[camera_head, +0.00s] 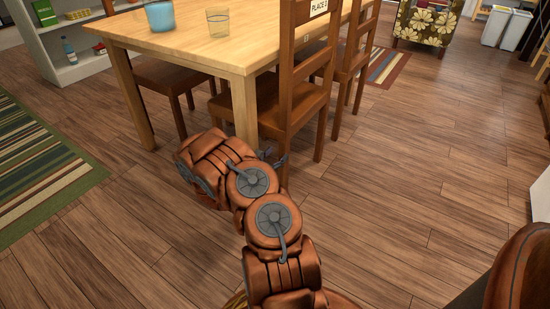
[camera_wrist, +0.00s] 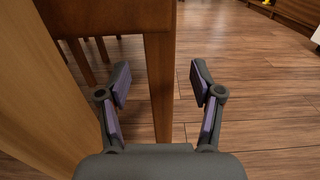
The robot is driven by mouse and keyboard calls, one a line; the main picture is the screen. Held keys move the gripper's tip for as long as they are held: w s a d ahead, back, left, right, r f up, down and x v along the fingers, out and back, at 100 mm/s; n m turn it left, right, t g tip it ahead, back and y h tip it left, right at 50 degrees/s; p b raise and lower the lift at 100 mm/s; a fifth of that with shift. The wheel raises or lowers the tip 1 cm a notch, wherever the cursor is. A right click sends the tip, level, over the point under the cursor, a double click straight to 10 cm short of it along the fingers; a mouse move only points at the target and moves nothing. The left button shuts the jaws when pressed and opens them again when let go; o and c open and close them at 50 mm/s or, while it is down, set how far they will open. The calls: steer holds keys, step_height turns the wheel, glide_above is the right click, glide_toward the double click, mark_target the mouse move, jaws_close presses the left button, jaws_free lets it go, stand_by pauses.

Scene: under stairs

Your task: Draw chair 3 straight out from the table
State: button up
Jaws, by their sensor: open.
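A brown wooden chair (camera_head: 296,118) stands at the right side of the table (camera_head: 175,38), its seat partly under the top. A white label reading "PLACE" and a digit I cannot read surely is at the top of its back. My gripper (camera_head: 275,158) is low beside this chair, mostly hidden by my arm. In the wrist view my gripper (camera_wrist: 160,82) is open, with an upright chair leg (camera_wrist: 160,95) showing between its fingers and gaps on both sides. Whether the leg is within the fingertips' reach is unclear. The seat edge (camera_wrist: 110,18) is above.
A table leg (camera_wrist: 38,85) is close on the left in the wrist view. Another chair (camera_head: 352,50) stands beyond the labelled one, and one (camera_head: 170,78) is at the near end. A blue cup (camera_head: 160,15) and a glass (camera_head: 218,22) stand on the table. Floor (camera_head: 430,150) at right is clear.

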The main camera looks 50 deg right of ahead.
mark_target(286, 146)
steer(key=shift+w+d+b, duration=0.1)
steer(key=shift+d+b, duration=1.15)
steer(key=shift+d, duration=2.3)
jaws_close()
